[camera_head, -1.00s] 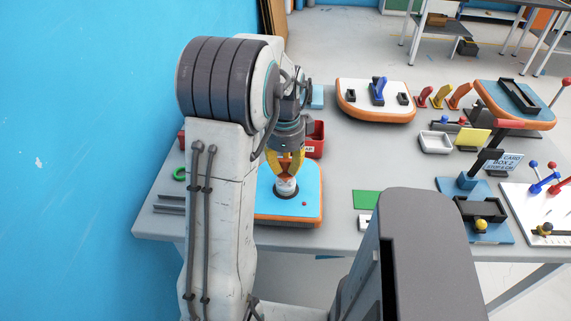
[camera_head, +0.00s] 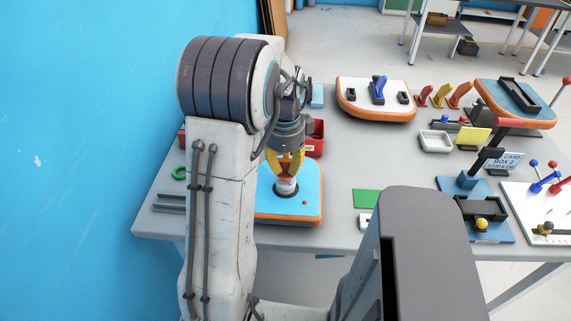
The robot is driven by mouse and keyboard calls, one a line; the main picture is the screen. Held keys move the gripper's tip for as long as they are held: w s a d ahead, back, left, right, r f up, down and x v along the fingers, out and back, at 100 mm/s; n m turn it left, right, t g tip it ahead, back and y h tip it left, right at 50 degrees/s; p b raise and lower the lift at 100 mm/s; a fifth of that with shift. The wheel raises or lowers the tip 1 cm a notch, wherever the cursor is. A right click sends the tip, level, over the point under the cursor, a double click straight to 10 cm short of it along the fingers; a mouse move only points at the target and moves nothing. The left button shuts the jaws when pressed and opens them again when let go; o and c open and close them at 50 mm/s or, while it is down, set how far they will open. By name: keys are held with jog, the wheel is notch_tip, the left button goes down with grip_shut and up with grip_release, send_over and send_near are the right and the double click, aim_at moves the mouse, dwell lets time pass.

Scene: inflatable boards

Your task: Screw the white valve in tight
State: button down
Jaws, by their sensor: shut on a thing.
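The white valve (camera_head: 286,186) stands upright at the dark round port of the blue inflatable board (camera_head: 308,212) with the orange edge, at the table's near left. My gripper (camera_head: 286,172) points down over the valve, its yellow fingers shut around the valve's upper part. The fingers hide the top of the valve. I cannot tell from this view how deep the valve sits in the port. My arm covers the left part of the board.
A red bin (camera_head: 316,140) stands just behind my gripper. A green ring (camera_head: 179,173) lies left of my arm. Another board (camera_head: 376,110) with a blue lever is at the back. A green pad (camera_head: 367,199) lies right of the board, with bare table between.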

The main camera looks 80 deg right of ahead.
aim_at(285, 174)
jog(key=shift+f+b, duration=0.6)
jog(key=shift+f, duration=0.2)
jog(key=c, duration=1.1)
grip_release()
jog(key=r, duration=1.2)
jog(key=shift+a, duration=0.2)
